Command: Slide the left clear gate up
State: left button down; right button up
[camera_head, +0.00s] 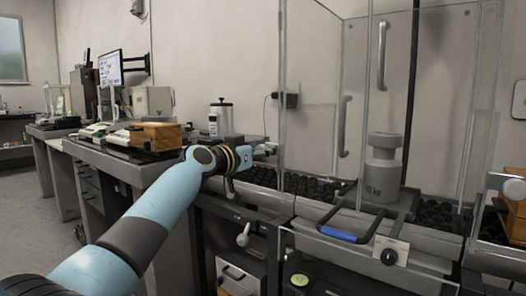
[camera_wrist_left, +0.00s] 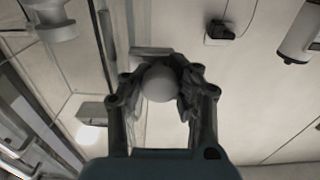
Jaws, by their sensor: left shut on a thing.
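The left clear gate (camera_head: 303,90) is an upright transparent pane on the left side of the clear enclosure. My left gripper (camera_head: 262,150) is at its outer side in the head view, at the end of my blue arm. In the left wrist view the gripper (camera_wrist_left: 160,88) is shut on a pale round knob (camera_wrist_left: 160,82), with a finger on each side. The knob is hidden by the gripper in the head view. My right gripper is not in view.
Inside the enclosure a grey weight (camera_head: 383,165) stands behind a dark frame with a blue grip (camera_head: 345,236). A low clear front panel (camera_head: 340,258) stands before it. A wooden box (camera_head: 155,135) and a steel canister (camera_head: 221,118) are on the left bench.

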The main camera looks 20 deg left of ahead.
pick_arm(q)
jog(key=shift+f, duration=0.15)
jog(key=shift+r, duration=0.2)
jog(key=shift+r+p, duration=0.7)
jog(key=shift+r, duration=0.25)
notch_tip(320, 180, up, 23)
jog(key=p, duration=1.3)
jog(key=shift+r, duration=0.15)
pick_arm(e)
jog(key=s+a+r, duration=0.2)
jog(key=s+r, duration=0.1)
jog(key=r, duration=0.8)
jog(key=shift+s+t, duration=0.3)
